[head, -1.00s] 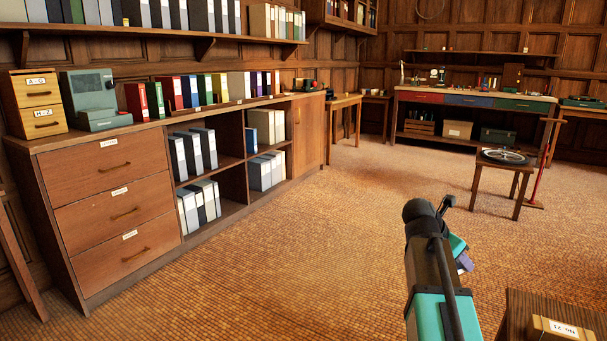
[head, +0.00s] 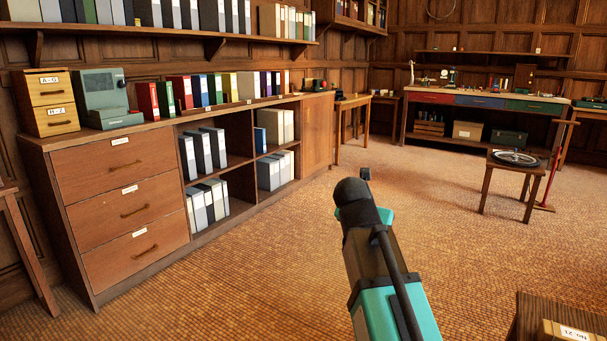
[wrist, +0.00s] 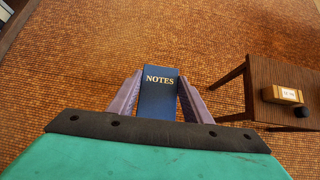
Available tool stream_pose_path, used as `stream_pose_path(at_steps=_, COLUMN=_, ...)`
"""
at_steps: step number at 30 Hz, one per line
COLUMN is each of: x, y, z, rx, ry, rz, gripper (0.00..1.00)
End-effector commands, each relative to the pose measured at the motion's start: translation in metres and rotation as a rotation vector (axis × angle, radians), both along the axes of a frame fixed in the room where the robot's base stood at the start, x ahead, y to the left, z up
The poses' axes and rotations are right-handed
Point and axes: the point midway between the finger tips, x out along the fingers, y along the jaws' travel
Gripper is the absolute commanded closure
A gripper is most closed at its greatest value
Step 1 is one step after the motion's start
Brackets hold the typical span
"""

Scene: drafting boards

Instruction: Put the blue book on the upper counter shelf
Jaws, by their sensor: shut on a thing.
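In the wrist view my gripper (wrist: 158,98) is shut on a dark blue book (wrist: 158,100) with "NOTES" in gold letters, one finger along each side. The book is held above the tiled floor. In the head view my arm reaches out over the open floor, and the gripper and the held book are hidden behind it. The long wooden counter (head: 120,182) stands at the left, apart from my arm. A row of books stands along its top. Its open compartments (head: 233,159) hold binders on upper and lower shelves. A blue-spined binder (head: 260,140) stands in the upper right compartment.
A small wooden table with a box marked "No. 21" (head: 565,332) is at the lower right. A stool (head: 513,170) bears a wheel. A workbench (head: 482,100) stands at the back. The floor between my arm and the counter is clear.

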Motion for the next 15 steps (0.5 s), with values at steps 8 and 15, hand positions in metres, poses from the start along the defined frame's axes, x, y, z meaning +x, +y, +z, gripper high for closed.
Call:
stream_pose_path(at_steps=8, x=-0.003, y=0.012, z=-0.002, rx=0.001, ry=-0.001, rz=0.147, gripper=0.83)
stream_pose_path(at_steps=15, x=-0.002, y=0.015, z=0.001, rx=0.0, ry=0.0, rz=0.229, gripper=0.83)
